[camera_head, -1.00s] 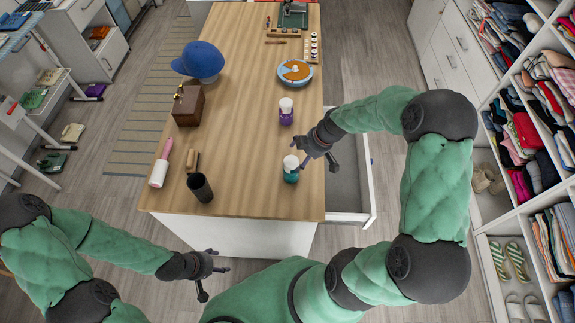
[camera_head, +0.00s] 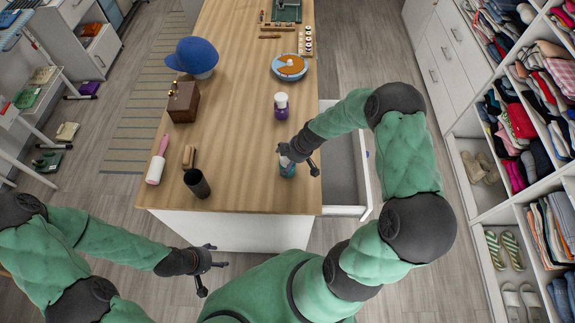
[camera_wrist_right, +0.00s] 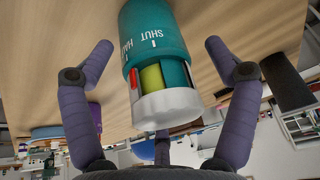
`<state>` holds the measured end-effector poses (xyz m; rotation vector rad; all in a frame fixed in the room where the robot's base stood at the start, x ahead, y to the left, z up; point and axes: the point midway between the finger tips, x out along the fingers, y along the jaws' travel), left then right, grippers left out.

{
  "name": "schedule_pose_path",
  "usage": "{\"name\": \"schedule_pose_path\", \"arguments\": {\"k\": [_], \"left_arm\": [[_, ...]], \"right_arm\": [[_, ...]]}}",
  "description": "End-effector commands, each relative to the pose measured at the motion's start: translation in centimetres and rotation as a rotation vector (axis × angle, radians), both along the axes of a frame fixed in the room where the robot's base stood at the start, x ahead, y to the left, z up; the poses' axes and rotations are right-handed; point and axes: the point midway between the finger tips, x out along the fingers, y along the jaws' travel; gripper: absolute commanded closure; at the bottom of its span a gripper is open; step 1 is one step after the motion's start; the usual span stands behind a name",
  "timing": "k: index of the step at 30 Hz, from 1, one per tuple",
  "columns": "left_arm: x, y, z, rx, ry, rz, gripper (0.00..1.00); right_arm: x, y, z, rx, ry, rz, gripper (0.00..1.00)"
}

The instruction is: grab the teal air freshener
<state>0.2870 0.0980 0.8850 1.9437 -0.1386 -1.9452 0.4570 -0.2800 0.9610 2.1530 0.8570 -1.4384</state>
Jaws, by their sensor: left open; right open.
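The teal air freshener (camera_head: 287,167) stands near the front right of the wooden table. In the head view my right gripper partly covers it. In the right wrist view the teal air freshener (camera_wrist_right: 157,47) shows large, with a white cap end and white lettering. My right gripper (camera_head: 300,152) is open around it; in the right wrist view the fingers (camera_wrist_right: 155,62) are on both sides with gaps to it. My left gripper (camera_head: 214,262) is open and empty, low in front of the table.
A purple-and-white bottle (camera_head: 281,105) stands behind the air freshener. A dark cup (camera_head: 197,183), a brush (camera_head: 188,157) and a lint roller (camera_head: 157,162) are at the table's left. An open drawer (camera_head: 342,180) juts out at the right. The wood (camera_head: 238,140) between is clear.

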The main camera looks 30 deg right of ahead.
Motion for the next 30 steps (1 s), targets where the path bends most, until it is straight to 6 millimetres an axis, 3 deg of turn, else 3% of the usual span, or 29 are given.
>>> {"name": "schedule_pose_path", "arguments": {"k": [3,9,20,30], "left_arm": [[0.0,0.0,0.0,0.000,0.000,0.000,0.36],[0.0,0.0,0.0,0.000,0.000,0.000,0.36],[0.0,0.0,0.0,0.000,0.000,0.000,0.36],[0.0,0.0,0.3,0.000,0.000,0.000,0.36]], "right_arm": [[0.0,0.0,0.0,0.000,0.000,0.000,0.15],[0.0,0.0,0.0,0.000,0.000,0.000,0.71],[0.0,0.0,0.4,0.000,0.000,0.001,0.72],[0.1,-0.1,6.2,-0.002,-0.006,0.000,0.72]]}}
